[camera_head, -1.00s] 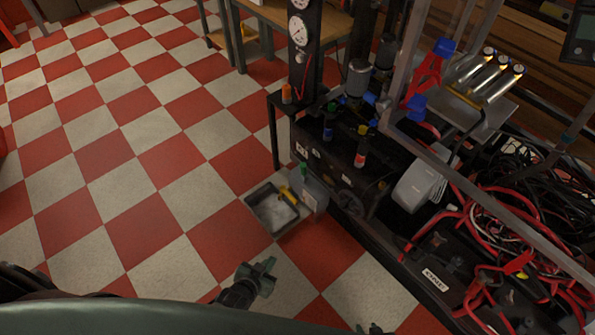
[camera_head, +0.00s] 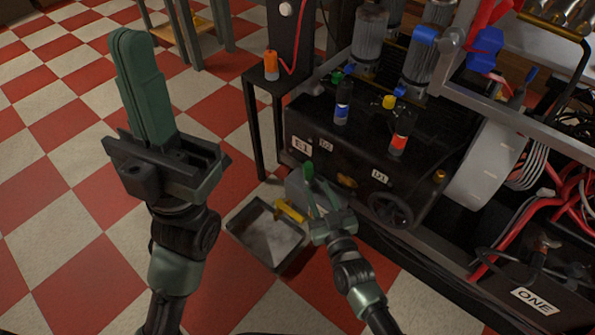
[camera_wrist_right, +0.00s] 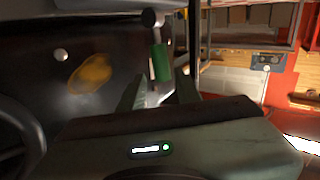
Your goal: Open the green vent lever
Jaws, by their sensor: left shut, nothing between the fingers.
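The green vent lever (camera_head: 308,170) has a small green grip at the lower front of the black machine, beside the wheel valve. In the right wrist view its green grip (camera_wrist_right: 161,62) stands upright below a dark round knob, just ahead of and between my fingers in the picture. My right gripper (camera_head: 318,192) is open, with its fingertips close to the lever; I cannot tell whether they touch. It also shows in the right wrist view (camera_wrist_right: 158,95). My left gripper (camera_head: 131,42) is shut and empty, raised on the left, far from the lever.
A grey tray (camera_head: 262,236) with a yellow-handled item (camera_head: 290,210) lies on the floor below the lever. A black handwheel (camera_head: 390,210) is right of my right gripper. An orange-topped item (camera_head: 271,65) stands on a side stand. The checkered floor at left is clear.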

